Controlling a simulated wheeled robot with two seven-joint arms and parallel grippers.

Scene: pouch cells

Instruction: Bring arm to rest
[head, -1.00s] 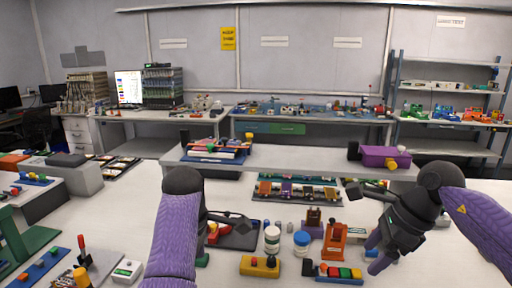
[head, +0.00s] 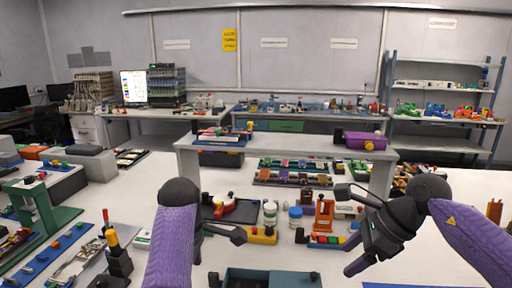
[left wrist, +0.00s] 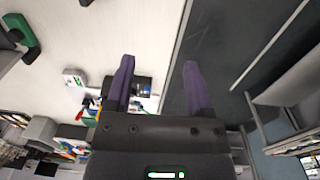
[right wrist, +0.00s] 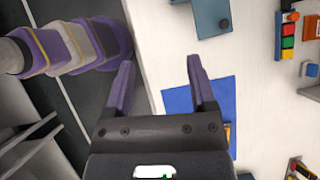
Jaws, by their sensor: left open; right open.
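My right gripper (head: 352,256) hangs over the right side of the white table in the head view, with its fingers pointing down and left. In the right wrist view its two purple fingers (right wrist: 160,75) are apart with nothing between them, above the table edge and part of a blue sheet (right wrist: 190,102). My left arm reaches in at the lower left of the head view, and its sleeve and dark joint hide most of the gripper. In the left wrist view the left gripper's fingers (left wrist: 160,75) are apart and empty, near the table's edge.
On the white table (head: 150,180) stand a white jar (head: 270,214), a yellow block (head: 263,236), an orange fixture (head: 323,213) and a teal tray (head: 262,279) at the near edge. A green stand (head: 45,210) is at the left. A raised shelf (head: 290,146) crosses the back.

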